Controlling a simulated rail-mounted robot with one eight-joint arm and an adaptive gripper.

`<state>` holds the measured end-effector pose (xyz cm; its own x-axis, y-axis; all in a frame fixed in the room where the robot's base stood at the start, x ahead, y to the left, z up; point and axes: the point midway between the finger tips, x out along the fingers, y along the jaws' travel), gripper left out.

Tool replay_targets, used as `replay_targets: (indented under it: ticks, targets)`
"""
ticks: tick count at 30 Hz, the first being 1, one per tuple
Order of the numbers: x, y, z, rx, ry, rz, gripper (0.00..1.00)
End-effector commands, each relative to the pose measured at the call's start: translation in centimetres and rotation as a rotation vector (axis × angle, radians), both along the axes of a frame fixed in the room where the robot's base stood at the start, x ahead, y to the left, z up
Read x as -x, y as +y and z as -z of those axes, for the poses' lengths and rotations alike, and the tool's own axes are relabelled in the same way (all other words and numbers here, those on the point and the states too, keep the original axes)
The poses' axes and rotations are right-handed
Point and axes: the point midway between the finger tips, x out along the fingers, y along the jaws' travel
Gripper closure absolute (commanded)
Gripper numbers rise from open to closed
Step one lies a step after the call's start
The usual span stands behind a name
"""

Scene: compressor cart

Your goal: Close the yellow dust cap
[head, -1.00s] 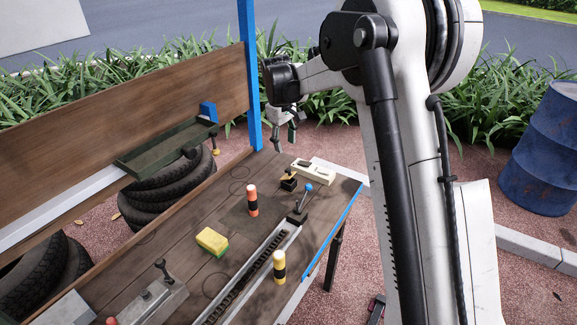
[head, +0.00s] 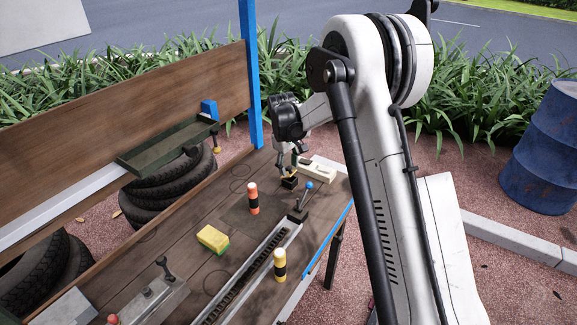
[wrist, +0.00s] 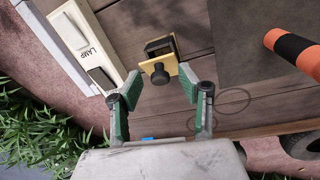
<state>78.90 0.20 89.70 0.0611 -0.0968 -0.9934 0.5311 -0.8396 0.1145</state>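The yellow dust cap (wrist: 170,69) is a small yellow plate with a dark round knob on it, by a black block (wrist: 159,47) on the bench. In the head view the block (head: 289,184) stands near the far right end, with the cap (head: 291,175) at its top, partly hidden by my gripper. I cannot tell the cap's exact angle. My gripper (wrist: 157,82) is open and empty, its green-padded fingers on either side of the cap in the wrist view. In the head view my gripper (head: 293,163) hangs just above the block; contact cannot be made out.
A cream switch box marked LAMP (wrist: 88,42) lies close beside the left finger. An orange-and-black cylinder (head: 252,198), a blue-knobbed lever (head: 309,186), a yellow-and-black cylinder (head: 280,264) and a sponge (head: 212,239) stand on the bench. A green tray (head: 165,148) is mounted on the back board.

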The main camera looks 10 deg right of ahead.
Motion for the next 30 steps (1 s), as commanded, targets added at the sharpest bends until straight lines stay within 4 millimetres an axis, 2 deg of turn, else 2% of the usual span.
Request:
replay_targets:
  ticks: [2,11,20,30]
  targets:
    - [0.0,0.0,0.0,0.000,0.000,0.000,0.62]
    - [0.0,0.0,0.0,0.000,0.000,0.000,1.00]
    - [0.2,-0.2,0.2,-0.021,-0.022,0.001,1.00]
    - [1.0,-1.0,1.1,-0.158,-0.169,0.003,1.00]
